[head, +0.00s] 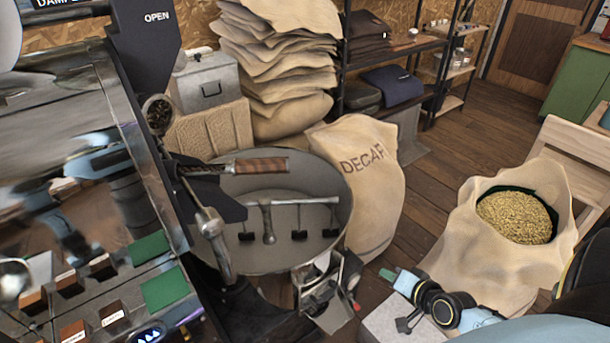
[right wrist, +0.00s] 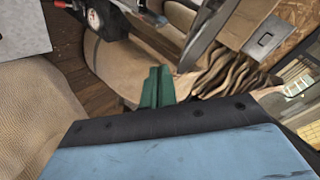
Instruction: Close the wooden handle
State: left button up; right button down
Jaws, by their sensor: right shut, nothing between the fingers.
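My right gripper (head: 388,274) is low at the right of the tray, in front of the bean sack and well away from the handle. Its green fingers are shut and empty, as the right wrist view (right wrist: 157,86) also shows. I cannot make out the handle in the wrist view. My left gripper is not directly in view; a blurred blue arm shows only as a reflection in the roaster's panel.
Stirring arms (head: 268,222) stand in the tray. A metal chute (head: 328,290) juts out between the tray and my right gripper. An open sack (head: 480,265) of beans is at right, beside a wooden chair (head: 575,150).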

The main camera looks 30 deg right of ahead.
jog(key=w+a+r+m+t+y, duration=0.1)
jog(key=w+a+r+t+y, duration=0.15)
jog(key=r, duration=0.75)
jog(key=w+a+r+m+t+y, duration=0.1)
jog(key=a+r, duration=0.2)
jog(key=r, duration=0.7)
jog(key=w+a+r+m+t+y, duration=0.1)
jog(key=a+r+m+t+y, duration=0.15)
jog(key=r, duration=0.75)
pick_arm(q)
notch_tip(320, 180, up, 7)
jog(key=w+p, duration=0.1)
jog(key=p, duration=0.6)
jog(key=shift+w+r, duration=0.2)
jog(key=shift+w, duration=0.15)
pick_arm(e)
jog(key=s+a+x, duration=0.1)
jog(key=a+x, duration=0.2)
jog(key=x, duration=1)
jog(key=shift+w+f+n, duration=0.2)
jog(key=shift+f+n, duration=0.05)
jog(key=shift+n, duration=0.2)
jog(key=shift+a, duration=0.1)
pick_arm(q)
jog(key=shift+p, duration=0.3)
